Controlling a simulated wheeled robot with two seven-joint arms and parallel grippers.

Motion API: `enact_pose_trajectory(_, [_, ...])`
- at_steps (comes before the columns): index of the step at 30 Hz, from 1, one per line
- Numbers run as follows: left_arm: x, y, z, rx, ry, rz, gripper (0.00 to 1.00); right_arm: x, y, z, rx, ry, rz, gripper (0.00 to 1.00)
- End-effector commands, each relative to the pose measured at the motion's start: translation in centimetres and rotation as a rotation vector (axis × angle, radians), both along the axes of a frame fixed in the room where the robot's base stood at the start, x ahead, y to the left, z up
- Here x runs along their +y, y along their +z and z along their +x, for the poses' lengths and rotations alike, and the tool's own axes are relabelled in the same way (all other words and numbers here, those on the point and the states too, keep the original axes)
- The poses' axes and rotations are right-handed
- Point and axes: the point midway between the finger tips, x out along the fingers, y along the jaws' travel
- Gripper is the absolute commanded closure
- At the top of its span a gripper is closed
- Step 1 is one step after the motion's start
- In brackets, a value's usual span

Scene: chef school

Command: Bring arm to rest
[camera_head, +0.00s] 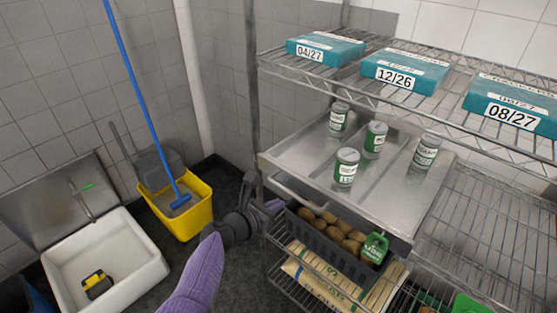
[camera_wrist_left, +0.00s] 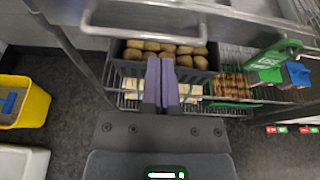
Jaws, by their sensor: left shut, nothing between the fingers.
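My left arm comes in from the bottom of the head view in a purple sleeve. Its gripper (camera_head: 272,207) is beside the front of the wire shelf rack, level with the crate of potatoes. In the left wrist view the two purple-grey fingers (camera_wrist_left: 161,82) are together, with nothing between them. They point toward the dark crate (camera_wrist_left: 215,62) and appear apart from it. My right gripper is in neither view.
A metal tray (camera_head: 385,205) with several green-labelled cans sits on the rack above the dark crate (camera_head: 325,243) of potatoes. Blue-green dated boxes (camera_head: 405,72) lie on the top shelf. A yellow mop bucket (camera_head: 187,215) and white sink (camera_head: 130,270) stand left. Floor between is clear.

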Motion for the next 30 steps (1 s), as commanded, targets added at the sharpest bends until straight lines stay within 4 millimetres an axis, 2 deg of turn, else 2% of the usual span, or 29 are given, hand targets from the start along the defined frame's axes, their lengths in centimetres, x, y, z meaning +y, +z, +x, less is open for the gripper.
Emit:
enact_pose_trajectory(2, [0.0, -0.4, -0.5, -0.020, -0.026, 0.039, 1.00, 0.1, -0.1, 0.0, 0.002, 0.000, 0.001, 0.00])
enact_pose_trajectory(5, [0.3, -1.9, -3.8, -0.156, -0.200, 0.306, 1.00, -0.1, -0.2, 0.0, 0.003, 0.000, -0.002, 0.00])
enact_pose_trajectory(9, [1.7, -5.0, -12.4, -0.435, -0.660, 0.903, 1.00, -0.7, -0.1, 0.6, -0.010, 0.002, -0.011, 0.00])
enact_pose_trajectory(12, [3.3, -5.8, -17.2, -0.561, -0.940, 1.196, 1.00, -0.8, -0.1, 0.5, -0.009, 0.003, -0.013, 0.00])
enact_pose_trajectory(15, [4.8, -5.8, -21.0, -0.645, -1.173, 1.404, 1.00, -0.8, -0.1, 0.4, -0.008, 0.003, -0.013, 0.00])
enact_pose_trajectory(18, [6.4, -5.3, -24.2, -0.704, -1.381, 1.557, 1.00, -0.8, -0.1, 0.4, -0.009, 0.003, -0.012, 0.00])
enact_pose_trajectory(24, [9.2, -3.2, -29.2, -0.768, -1.729, 1.755, 1.00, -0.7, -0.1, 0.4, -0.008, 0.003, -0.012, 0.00])
enact_pose_trajectory(29, [11.1, -1.1, -32.3, -0.785, -1.966, 1.842, 1.00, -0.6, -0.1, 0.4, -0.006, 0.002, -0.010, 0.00])
enact_pose_trajectory(30, [11.2, -2.1, -32.3, -0.784, -1.986, 1.839, 1.00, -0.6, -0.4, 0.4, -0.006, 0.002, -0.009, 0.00])
